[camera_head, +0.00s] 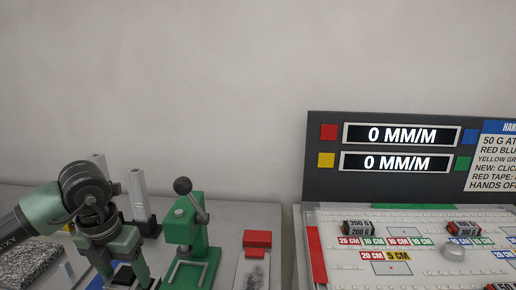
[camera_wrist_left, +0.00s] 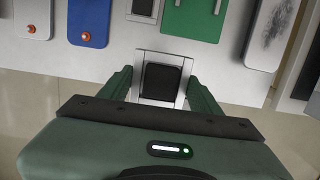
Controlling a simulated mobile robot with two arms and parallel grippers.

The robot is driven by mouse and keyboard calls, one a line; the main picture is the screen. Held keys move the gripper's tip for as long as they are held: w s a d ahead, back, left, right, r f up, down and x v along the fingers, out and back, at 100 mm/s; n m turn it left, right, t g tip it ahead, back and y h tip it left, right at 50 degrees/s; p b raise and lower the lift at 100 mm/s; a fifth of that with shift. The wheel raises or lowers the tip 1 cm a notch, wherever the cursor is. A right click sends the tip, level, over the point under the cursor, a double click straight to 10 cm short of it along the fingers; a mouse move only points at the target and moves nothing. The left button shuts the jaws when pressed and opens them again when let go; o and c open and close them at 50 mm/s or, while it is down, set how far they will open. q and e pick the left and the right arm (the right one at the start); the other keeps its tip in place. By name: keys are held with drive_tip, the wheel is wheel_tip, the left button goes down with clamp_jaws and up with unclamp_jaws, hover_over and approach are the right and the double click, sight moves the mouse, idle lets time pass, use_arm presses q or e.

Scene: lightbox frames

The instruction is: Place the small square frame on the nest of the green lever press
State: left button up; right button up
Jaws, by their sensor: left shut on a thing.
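My left gripper (camera_head: 124,272) is at the lower left of the head view, just left of the green lever press (camera_head: 188,234). In the left wrist view its two green fingers (camera_wrist_left: 160,80) are shut on the small square frame (camera_wrist_left: 160,55), which has a silver rim and a dark middle. The press's green base (camera_wrist_left: 194,20) shows at the top of that view, beyond the frame and apart from it. The press's nest (camera_head: 187,274) is low on its base, partly cut by the picture edge. The lever with its dark ball knob stands up. My right gripper is not in view.
Silver upright stands (camera_head: 140,200) are behind my left gripper. Red blocks (camera_head: 257,240) lie right of the press. A white board with weights (camera_head: 357,228) and a dark display panel (camera_head: 400,150) stand farther right. Blue (camera_wrist_left: 92,20) and white plates lie left of the press in the wrist view.

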sight(137, 284)
use_arm(q)
drive_tip(key=m, duration=0.2)
drive_tip(key=d+m, duration=0.1)
drive_tip(key=m, duration=0.2)
drive_tip(key=s+d+f+m+h, duration=0.1)
drive_tip(key=m, duration=0.2)
drive_tip(key=shift+f+g, duration=0.1)
drive_tip(key=shift+g, duration=0.2)
drive_tip(key=m, duration=0.1)
drive_tip(key=d+m, duration=0.1)
drive_tip(key=m, duration=0.2)
drive_tip(key=shift+s+d+f+m+g, duration=0.15)
drive_tip(key=shift+s+f+m+g, duration=0.15)
drive_tip(key=shift+f, duration=0.05)
drive_tip(key=s+d+f+m+g, duration=0.1)
drive_tip(key=s+d+f+m, duration=0.1)
drive_tip(key=s+m, duration=0.4)
drive_tip(key=s+d+f+m+g+y, duration=0.1)
drive_tip(key=s+d+f+m, duration=0.2)
drive_tip(key=m, duration=1.3)
drive_tip(key=s+f, duration=0.1)
drive_tip(key=s, duration=0.1)
drive_tip(key=shift+s+d+m, duration=0.2)
drive_tip(key=shift+s+m, duration=0.1)
drive_tip(key=shift+s, duration=0.1)
drive_tip(key=shift+f, duration=0.15)
